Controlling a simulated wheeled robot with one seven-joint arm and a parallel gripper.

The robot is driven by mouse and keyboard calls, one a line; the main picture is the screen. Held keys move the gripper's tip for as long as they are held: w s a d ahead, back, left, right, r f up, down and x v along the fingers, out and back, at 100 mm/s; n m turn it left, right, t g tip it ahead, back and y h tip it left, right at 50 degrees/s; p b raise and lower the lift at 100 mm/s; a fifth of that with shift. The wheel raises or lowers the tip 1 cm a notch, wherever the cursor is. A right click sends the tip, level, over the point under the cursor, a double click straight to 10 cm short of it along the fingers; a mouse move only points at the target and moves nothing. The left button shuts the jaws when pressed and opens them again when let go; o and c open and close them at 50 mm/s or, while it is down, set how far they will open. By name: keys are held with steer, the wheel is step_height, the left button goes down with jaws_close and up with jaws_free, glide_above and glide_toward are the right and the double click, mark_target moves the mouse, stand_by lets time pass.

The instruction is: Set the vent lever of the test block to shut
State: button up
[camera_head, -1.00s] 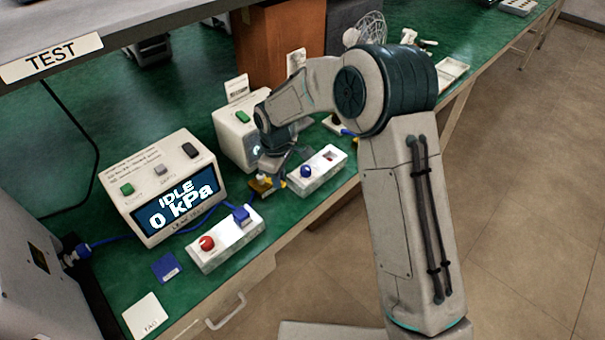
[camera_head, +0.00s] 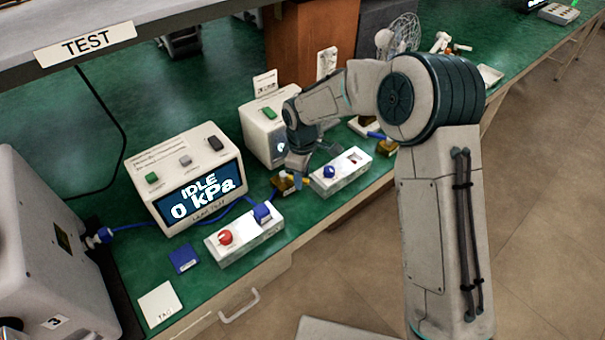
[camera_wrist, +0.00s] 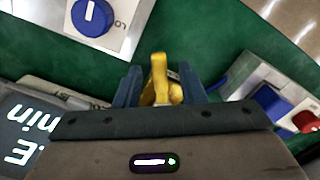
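The test block (camera_head: 284,184) is a small brass-coloured block on the green bench, in front of the gauge boxes. Its yellow vent lever (camera_wrist: 159,75) shows in the wrist view, standing between my fingertips. My gripper (camera_wrist: 160,88) has its two blue-grey fingers apart, one on each side of the lever, with narrow gaps that suggest no grip. In the head view my gripper (camera_head: 297,165) is low over the block and hides part of it. The block's body is mostly hidden under my gripper in the wrist view, so I cannot read the lever's setting.
A leak tester (camera_head: 190,180) reads IDLE, 0 kPa. A white box with a red knob (camera_head: 246,240) stands in front of it; another with a blue knob (camera_head: 345,174) is right of the block. A second instrument (camera_head: 262,135) stands close behind my gripper.

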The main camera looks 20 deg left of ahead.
mark_target(304, 179)
step_height(304, 179, up, 14)
steer(key=shift+b, duration=0.35)
steer(key=shift+f, duration=0.1)
stand_by(0.4)
steer(key=s+d+r+m+t, duration=0.1)
steer(key=s+d+r+m, duration=0.15)
steer(key=d, duration=0.45)
steer(key=s+d+r+m, duration=0.2)
steer(key=s+d+m, duration=0.15)
steer(key=d, duration=0.35)
steer(key=s+d+r+m+t, duration=0.1)
steer(key=s+d+r+m, duration=0.15)
steer(key=d, duration=0.45)
steer(key=s+d+f+m+t, duration=0.1)
steer(key=s+d+f+m, duration=0.2)
steer(key=s+d+m, duration=0.6)
steer(key=s+d, duration=0.1)
steer(key=s, duration=0.2)
steer(key=shift+s+d+f, duration=0.15)
steer(key=shift+s+d, duration=0.05)
steer(key=shift+s, duration=0.2)
